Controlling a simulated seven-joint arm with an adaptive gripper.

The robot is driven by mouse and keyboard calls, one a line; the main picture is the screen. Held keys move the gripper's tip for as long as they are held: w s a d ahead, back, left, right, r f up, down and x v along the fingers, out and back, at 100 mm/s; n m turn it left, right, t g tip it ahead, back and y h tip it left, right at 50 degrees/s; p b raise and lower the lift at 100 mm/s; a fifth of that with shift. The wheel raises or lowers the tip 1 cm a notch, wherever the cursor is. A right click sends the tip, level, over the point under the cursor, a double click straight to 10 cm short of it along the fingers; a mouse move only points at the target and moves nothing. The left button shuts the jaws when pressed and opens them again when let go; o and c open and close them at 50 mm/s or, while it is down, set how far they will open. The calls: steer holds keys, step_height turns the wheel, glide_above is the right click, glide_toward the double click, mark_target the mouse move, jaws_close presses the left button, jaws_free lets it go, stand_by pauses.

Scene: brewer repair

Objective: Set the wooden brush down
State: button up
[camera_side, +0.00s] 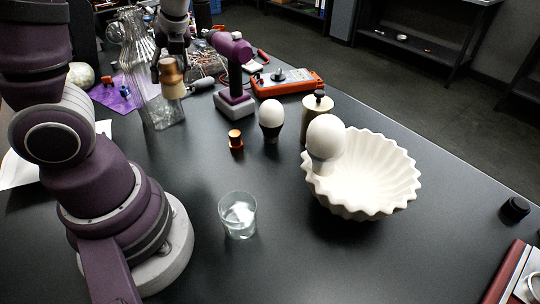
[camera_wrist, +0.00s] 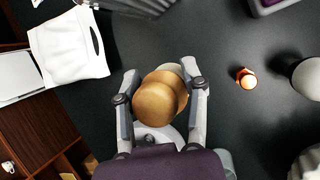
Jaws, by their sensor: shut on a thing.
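The wooden brush (camera_side: 172,78) has a rounded brown top and a paler lower part. My gripper (camera_side: 170,58) is shut on it and holds it upright, in front of the ribbed glass vessel (camera_side: 143,62) in the side view. In the wrist view the brush (camera_wrist: 158,98) sits between the two fingers of my gripper (camera_wrist: 160,78), its round top towards the camera. The brush appears to be above the black table (camera_side: 130,215); its exact height is hard to tell. Its underside is mostly hidden in the wrist view.
The table's front middle is clear.

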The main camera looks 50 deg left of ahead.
steer(key=w+d+f+n+g, duration=0.2)
steer(key=w+d+n, duration=0.25)
steer(key=d, duration=0.45)
step_height(320, 180, up, 2)
steer(key=r+n+g+h, duration=0.15)
steer(key=n+h, duration=0.45)
steer(key=n, duration=0.8)
glide_above(260, 303)
steer(key=shift+s+d+f, duration=0.25)
steer(key=shift+d+f, duration=0.15)
steer(key=shift+f, duration=0.1)
step_height(260, 303, down, 15)
steer(key=shift+r, duration=0.1)
steer(key=o, duration=1.1)
steer(key=shift+o, duration=0.2)
